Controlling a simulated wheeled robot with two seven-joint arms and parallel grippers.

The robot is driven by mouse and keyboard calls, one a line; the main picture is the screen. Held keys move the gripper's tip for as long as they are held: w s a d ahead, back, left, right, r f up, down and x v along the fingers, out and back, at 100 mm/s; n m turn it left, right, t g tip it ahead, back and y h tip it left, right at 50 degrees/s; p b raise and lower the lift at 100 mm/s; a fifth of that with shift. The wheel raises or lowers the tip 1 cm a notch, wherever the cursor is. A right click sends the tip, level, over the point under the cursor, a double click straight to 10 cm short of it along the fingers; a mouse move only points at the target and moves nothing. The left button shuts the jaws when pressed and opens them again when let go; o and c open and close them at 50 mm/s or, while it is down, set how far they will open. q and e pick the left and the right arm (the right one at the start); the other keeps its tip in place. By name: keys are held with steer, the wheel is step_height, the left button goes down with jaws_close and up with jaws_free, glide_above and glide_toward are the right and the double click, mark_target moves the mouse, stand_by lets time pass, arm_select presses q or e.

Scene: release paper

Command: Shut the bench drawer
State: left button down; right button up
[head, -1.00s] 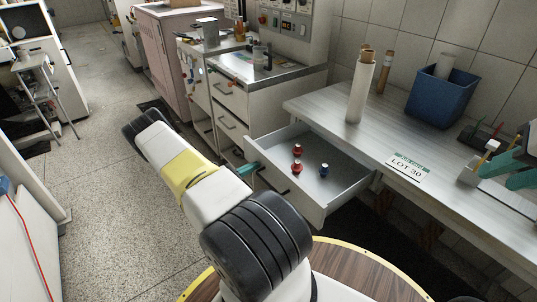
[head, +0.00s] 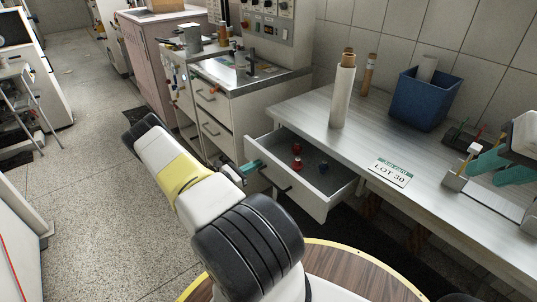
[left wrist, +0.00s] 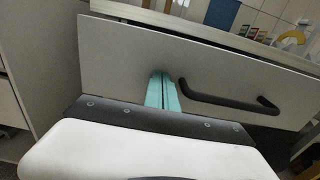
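The bench drawer (head: 318,205) is partly open under the grey bench top (head: 318,115). Inside it are two red items (head: 297,157) and a dark blue one (head: 323,167). Its front panel (left wrist: 130,60) and black handle (left wrist: 228,108) show in the left wrist view. My left gripper (head: 252,167) is at the outer face of the drawer front, near its left end. Its teal fingers (left wrist: 163,90) are together, left of the handle, and hold nothing; exact contact is hard to see. My right gripper (head: 496,170) is over the bench at the right, its teal fingers apart.
A pale paper roll (head: 343,95) stands on the bench, with a brown roll (head: 369,75) behind it. A blue bin (head: 420,100) and a LOT 30 sign (head: 391,172) are also there. A drawer cabinet (head: 215,130) stands left of the bench. A round wooden surface (head: 345,275) is in front.

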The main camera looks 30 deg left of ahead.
arm_select(q)
steer(key=x, duration=1.8)
steer(key=shift+w+d, duration=0.2)
steer(key=shift+w, duration=0.05)
steer(key=shift+w+d+r, duration=0.15)
steer(key=shift+w+r, duration=0.05)
steer(key=shift+w, duration=0.2)
steer(key=shift+w, duration=0.1)
